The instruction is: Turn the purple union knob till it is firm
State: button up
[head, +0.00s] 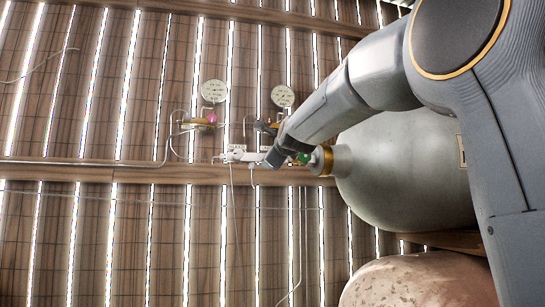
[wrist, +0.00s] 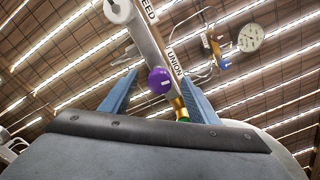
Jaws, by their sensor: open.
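The purple union knob (wrist: 160,80) is a round purple ball with a pale mark, in the middle of the wrist view. It sits on a grey metal bar beside a label reading "UNION". My gripper (wrist: 165,88) is open, with one blue finger to the left of the knob and one to the right. The knob lies between the fingers in the picture; I cannot tell how deep it is between them, and no contact shows. In the head view my gripper (head: 275,158) is at the fittings beside the tank neck, and the union knob is hidden there.
A white knob (wrist: 118,10) stands further up the bar near a label ending "EED". A green part (head: 304,158) and brass collar (head: 327,160) join the large grey tank (head: 400,170). Two gauges (head: 214,91) (head: 283,96) and thin pipes are on the slatted wall behind.

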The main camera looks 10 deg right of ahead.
jog(key=shift+s, duration=0.15)
jog(key=shift+s, duration=6.3)
notch_tip(320, 180, down, 35)
jog(key=s+a+n+g, duration=0.1)
jog(key=s+n+g, duration=0.2)
jog(key=n+g, duration=0.7)
jog(key=s+f+n+g, duration=0.2)
jog(key=s+f+n, duration=0.3)
jog(key=s+f, duration=0.3)
jog(key=s+f+n+g, duration=0.2)
jog(key=s+f+n, duration=0.3)
jog(key=s+f, duration=0.3)
jog(key=s+d+f+n+g, duration=0.1)
jog(key=s+f+n+g, duration=0.2)
jog(key=s+f+n, duration=0.2)
jog(key=shift+s+f, duration=0.55)
jog(key=shift+f, duration=0.6)
jog(key=shift+s+f, duration=0.6)
jog(key=shift+f, duration=0.55)
jog(key=shift+s+f, duration=0.55)
jog(key=shift+f, duration=0.6)
